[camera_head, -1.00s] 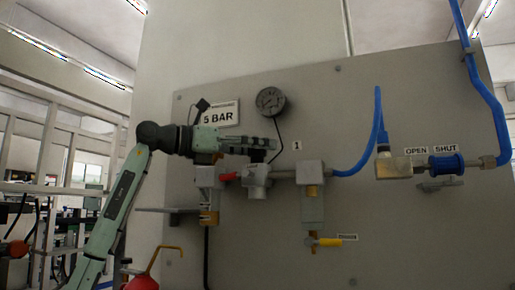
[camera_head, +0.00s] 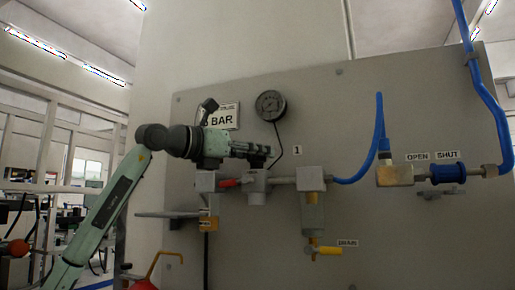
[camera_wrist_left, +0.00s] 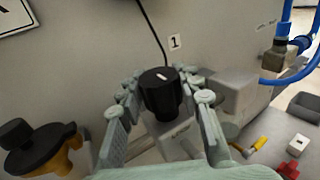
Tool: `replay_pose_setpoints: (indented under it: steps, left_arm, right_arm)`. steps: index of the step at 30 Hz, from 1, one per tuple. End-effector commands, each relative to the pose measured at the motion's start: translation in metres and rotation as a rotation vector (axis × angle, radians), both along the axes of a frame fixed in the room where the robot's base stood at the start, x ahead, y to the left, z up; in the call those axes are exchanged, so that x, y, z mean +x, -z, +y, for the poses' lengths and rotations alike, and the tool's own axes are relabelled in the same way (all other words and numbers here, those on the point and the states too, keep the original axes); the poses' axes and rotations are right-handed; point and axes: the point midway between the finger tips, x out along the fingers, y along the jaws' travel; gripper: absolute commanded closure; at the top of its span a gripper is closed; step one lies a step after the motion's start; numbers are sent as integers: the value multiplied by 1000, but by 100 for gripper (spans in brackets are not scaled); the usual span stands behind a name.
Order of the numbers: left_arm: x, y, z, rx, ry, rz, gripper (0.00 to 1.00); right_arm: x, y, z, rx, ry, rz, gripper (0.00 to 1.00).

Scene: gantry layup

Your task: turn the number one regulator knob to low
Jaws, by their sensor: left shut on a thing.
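The black regulator knob (camera_wrist_left: 161,98) has a white mark on its top and stands on a grey regulator body, near a label "1" (camera_wrist_left: 175,42). My left gripper (camera_wrist_left: 162,90) is shut on the knob, with its pale green fingers on both sides of it. In the head view my left gripper (camera_head: 267,151) lies across the top of the regulator body (camera_head: 256,184), and its fingers mostly hide the knob. No low or high marking is readable. My right gripper is not in view.
A gauge (camera_head: 270,105) sits above the gripper, and the BAR plate (camera_head: 225,117) is partly covered by my wrist. A red lever (camera_head: 229,183), a filter bowl with a yellow drain handle (camera_head: 327,250) and a blue valve (camera_head: 447,173) share the panel (camera_head: 400,240).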

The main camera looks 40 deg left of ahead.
Motion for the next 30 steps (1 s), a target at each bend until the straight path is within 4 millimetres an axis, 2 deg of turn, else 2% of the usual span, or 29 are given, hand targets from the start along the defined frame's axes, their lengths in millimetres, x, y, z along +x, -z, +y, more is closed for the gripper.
replay_pose_setpoints:
  steps: [8,9,14,23,26,30]
  left_arm:
    - [0,1,-1,-1,-1,0,96]
    - [0,1,-1,-1,-1,0,62]
    - [0,1,0,0,-1,0,44]
    - [-1,0,0,0,-1,-1,44]
    - [-9,0,3,0,-3,-2,44]
    - [-31,0,10,2,-7,-2,44]
  right_arm:
    - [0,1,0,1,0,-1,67]
    - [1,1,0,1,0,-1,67]
    - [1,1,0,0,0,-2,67]
    - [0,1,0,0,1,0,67]
    - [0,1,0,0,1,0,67]
    - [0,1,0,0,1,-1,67]
